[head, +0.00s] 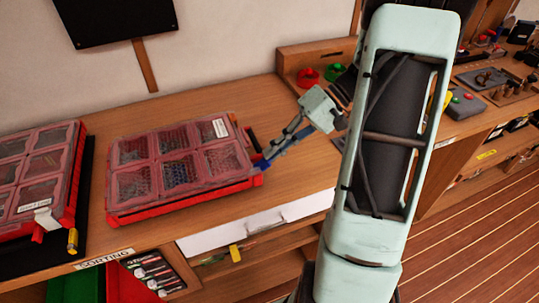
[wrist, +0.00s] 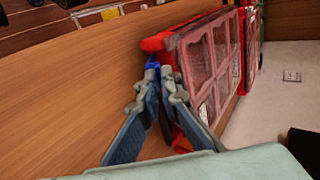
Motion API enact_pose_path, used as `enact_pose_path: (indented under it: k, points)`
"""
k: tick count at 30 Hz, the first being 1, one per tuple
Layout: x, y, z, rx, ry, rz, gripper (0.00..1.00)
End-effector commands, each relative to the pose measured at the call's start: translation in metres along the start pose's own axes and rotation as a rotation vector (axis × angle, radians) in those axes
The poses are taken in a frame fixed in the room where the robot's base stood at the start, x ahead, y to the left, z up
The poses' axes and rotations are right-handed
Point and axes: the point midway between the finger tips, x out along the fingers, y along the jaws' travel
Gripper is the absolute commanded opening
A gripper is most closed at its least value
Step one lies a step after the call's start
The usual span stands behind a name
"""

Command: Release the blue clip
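The organizer case (head: 180,165) lies on the wooden bench, with a red base and a clear reddish lid over several compartments. The lid appears shut. A blue clip (head: 262,166) is on the right side of the case, and it also shows in the wrist view (wrist: 152,66) beside the case's red edge. My gripper (head: 268,156) reaches down from the right, its fingertips at the clip. In the wrist view the fingertips (wrist: 158,78) are close together right at the clip and partly hide it. I cannot tell whether they press on it.
A second red organizer case (head: 40,175) stands at the far left on a dark mat. Red and green round items (head: 320,75) sit at the back by a wooden ledge. Bench top around my gripper is clear. A white drawer front (head: 255,225) is below.

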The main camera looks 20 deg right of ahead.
Motion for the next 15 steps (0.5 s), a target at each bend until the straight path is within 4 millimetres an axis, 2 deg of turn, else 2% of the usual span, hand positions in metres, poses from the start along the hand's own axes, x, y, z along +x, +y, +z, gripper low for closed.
enact_pose_path:
  k: [3, 15]
  points:
    - [0.0028, 0.0091, 0.0009, 0.004, -0.003, -0.067, 0.0]
    - [0.0028, 0.0158, 0.0016, 0.004, -0.006, -0.163, 0.0]
